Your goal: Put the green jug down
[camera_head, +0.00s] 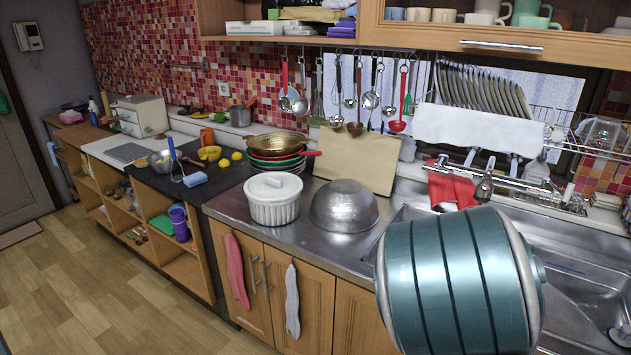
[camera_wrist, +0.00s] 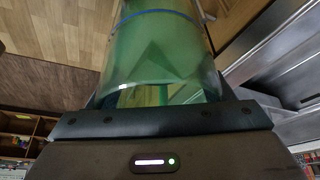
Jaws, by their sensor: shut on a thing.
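The green jug (camera_wrist: 160,50) is a see-through green cylinder with a blue band near its far end in the wrist view. My gripper (camera_wrist: 160,95) is shut on it, with the dark fingers at its two sides. The jug fills the upper middle of the wrist view. Its far end is cut off by the picture's top edge. In the head view, neither the jug nor my gripper can be made out; a large teal part of my arm covers the lower right.
The steel counter holds a white lidded pot (camera_head: 274,200), an upturned metal bowl (camera_head: 343,205) and a cutting board (camera_head: 357,160). The sink (camera_head: 590,285) is at the right. A dish rack (camera_head: 585,140) hangs above it. The dark counter at left holds plates, a pan and lemons.

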